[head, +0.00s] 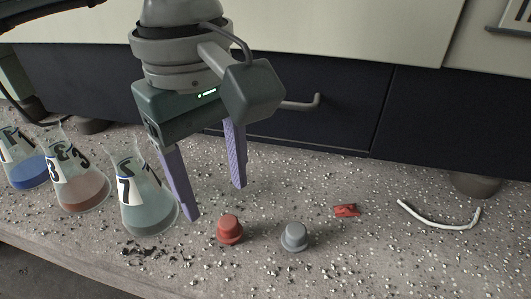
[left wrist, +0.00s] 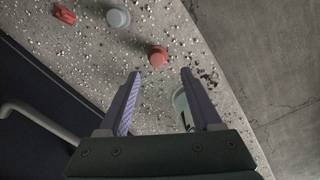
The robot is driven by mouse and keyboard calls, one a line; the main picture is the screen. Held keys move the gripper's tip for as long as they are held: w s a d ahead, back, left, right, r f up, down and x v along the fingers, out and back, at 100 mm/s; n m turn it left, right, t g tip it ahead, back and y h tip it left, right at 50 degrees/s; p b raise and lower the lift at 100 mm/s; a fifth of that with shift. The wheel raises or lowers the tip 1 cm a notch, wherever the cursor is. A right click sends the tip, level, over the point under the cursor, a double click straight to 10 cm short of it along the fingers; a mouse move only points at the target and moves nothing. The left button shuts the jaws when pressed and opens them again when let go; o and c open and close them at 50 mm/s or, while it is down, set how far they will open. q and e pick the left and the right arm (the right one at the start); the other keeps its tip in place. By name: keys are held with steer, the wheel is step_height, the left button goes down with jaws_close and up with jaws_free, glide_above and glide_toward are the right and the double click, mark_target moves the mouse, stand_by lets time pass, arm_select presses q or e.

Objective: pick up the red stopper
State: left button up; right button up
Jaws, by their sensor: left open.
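The red stopper (head: 230,229) stands upright on the speckled bench, with a wider base and a narrower top. It also shows in the left wrist view (left wrist: 158,56), beyond the fingertips and roughly in line with the gap between them. My left gripper (head: 215,202) is open and empty above the bench, behind and to the left of the stopper in the head view. In the left wrist view its purple fingers (left wrist: 161,72) are spread apart, and neither touches the stopper. My right gripper is not in view.
A grey stopper (head: 296,237) stands right of the red one. A small red clip-like piece (head: 346,210) and a white curved tube (head: 438,218) lie farther right. Flasks with blue (head: 27,172), reddish (head: 80,190) and grey-green liquid (head: 147,211) stand left, the last close to a finger.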

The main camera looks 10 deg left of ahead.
mark_target(228, 221)
arm_select(q)
steer(key=f, duration=0.4)
steer(key=f+b, duration=0.1)
steer(key=f, duration=0.1)
steer(key=shift+w+d+f, duration=0.1)
steer(key=shift+w+d, duration=0.05)
steer(key=shift+d, duration=0.2)
jaws_close()
